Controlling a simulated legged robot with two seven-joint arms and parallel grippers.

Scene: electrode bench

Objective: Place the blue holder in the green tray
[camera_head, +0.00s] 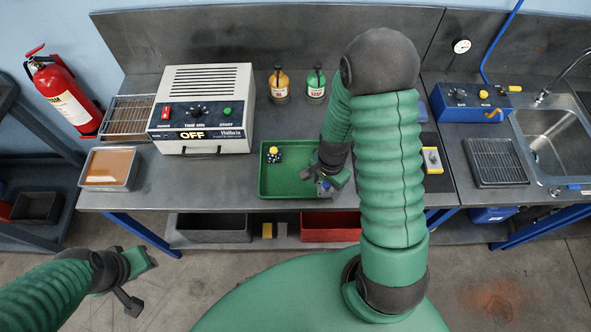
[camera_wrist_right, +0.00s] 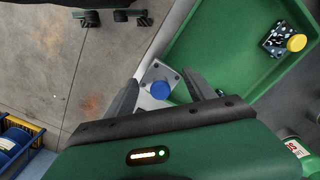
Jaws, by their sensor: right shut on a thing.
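The blue holder is a small grey block with a blue knob (camera_wrist_right: 160,88). In the wrist view it sits between the fingers of my right gripper (camera_wrist_right: 165,92), which is shut on it. In the head view my right gripper (camera_head: 328,183) is over the right front part of the green tray (camera_head: 268,190), and the holder is mostly hidden there. In the wrist view the holder shows beside the tray's wall; its height above the tray cannot be told. My left gripper (camera_head: 138,281) is open and empty, low at left, away from the bench.
A dark speckled holder with a yellow knob (camera_head: 273,151) stands in the tray's back left. A grey box with an OFF display (camera_head: 203,110) stands left of the tray. Orange (camera_head: 279,84) and green (camera_head: 315,84) bottles stand behind. The tray's middle is bare.

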